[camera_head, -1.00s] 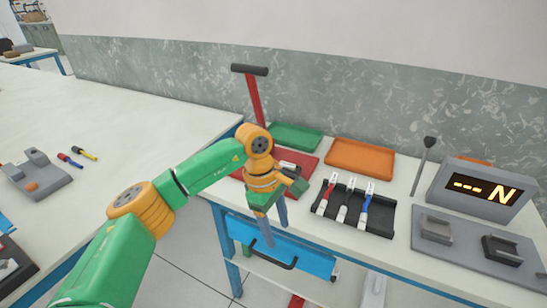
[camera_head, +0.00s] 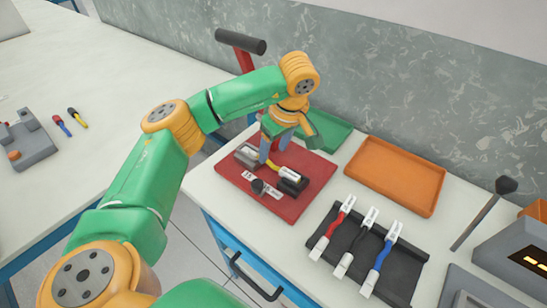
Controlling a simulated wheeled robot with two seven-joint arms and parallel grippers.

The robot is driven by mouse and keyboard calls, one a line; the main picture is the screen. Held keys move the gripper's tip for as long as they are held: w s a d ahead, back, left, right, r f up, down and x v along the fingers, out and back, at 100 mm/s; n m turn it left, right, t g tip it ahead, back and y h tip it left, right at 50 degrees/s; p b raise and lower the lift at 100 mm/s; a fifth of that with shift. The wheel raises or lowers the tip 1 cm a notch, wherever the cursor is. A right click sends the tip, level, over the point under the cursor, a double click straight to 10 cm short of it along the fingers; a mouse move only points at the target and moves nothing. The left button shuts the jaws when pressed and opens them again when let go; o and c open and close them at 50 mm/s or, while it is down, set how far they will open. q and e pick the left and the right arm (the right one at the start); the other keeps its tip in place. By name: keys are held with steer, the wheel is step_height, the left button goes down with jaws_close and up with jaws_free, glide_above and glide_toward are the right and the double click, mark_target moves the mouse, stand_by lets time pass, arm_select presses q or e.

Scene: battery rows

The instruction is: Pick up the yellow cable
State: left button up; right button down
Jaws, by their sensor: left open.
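The yellow cable (camera_head: 272,166) shows as a short yellow piece with a white end on the red board (camera_head: 304,205), beside small grey and black holders. My left gripper (camera_head: 274,152) is open, its fingers pointing down right above the yellow cable. I cannot tell whether the fingers touch it or stand around it, and they hide part of it. My right gripper is out of view.
A black rack (camera_head: 407,281) holds red, black and blue cables, right of the red board. An orange tray (camera_head: 395,175) and a green tray (camera_head: 330,132) lie behind. A red-posted lever with a black handle (camera_head: 240,41) stands behind my left arm.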

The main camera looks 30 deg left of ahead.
mark_target(270, 162)
arm_select(q)
steer(key=x, duration=0.4)
steer(key=shift+s, duration=0.25)
steer(key=shift+w, duration=0.1)
steer(key=shift+d, duration=0.1)
jaws_close()
steer(key=shift+r, duration=0.1)
